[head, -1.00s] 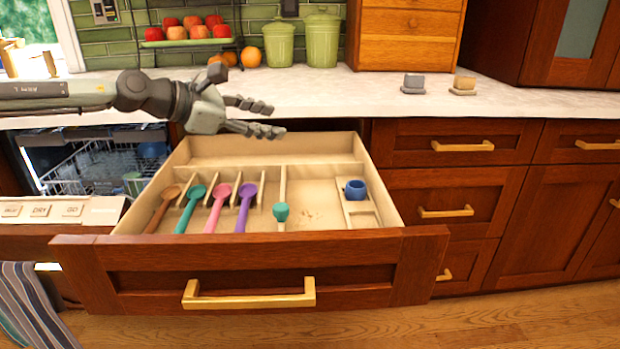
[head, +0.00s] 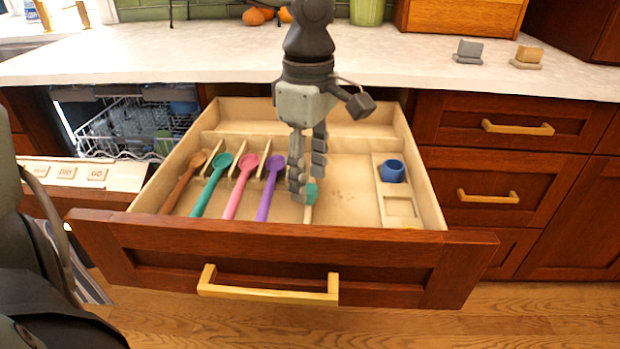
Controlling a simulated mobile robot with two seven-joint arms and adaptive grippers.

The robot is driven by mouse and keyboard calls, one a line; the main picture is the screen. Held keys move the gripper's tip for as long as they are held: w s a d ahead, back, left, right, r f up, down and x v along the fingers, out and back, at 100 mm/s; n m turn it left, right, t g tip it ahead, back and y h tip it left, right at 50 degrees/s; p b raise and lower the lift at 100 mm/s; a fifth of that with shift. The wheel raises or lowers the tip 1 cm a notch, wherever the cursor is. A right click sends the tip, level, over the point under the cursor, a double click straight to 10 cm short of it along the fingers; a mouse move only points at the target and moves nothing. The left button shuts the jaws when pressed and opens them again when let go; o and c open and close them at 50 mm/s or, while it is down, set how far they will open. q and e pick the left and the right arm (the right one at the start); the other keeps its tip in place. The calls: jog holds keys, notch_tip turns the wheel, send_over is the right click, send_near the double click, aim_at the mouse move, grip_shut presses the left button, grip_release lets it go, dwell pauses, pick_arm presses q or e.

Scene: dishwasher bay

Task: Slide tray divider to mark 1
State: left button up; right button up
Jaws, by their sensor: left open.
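The open drawer (head: 135,212) holds a wooden tray with compartments. The tray divider (head: 308,214) is a thin pale strip with a teal knob (head: 312,193) near its front end, right of the purple spoon. My left gripper (head: 306,184) points down into the drawer, open, its fingertips close around or just above the knob. I cannot tell whether they touch it. The gripper hides most of the divider's back part. Faint marks (head: 347,195) show on the tray floor right of the divider, too small to read. My right gripper is not in view.
Brown, teal, pink and purple spoons (head: 265,190) lie in slots left of the divider. A small blue cup (head: 392,171) sits in the holder at the right. The floor between divider and holder is clear. The counter (head: 420,68) edge is behind the drawer.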

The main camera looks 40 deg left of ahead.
pick_arm(q)
jog(key=shift+f, duration=0.75)
grip_shut()
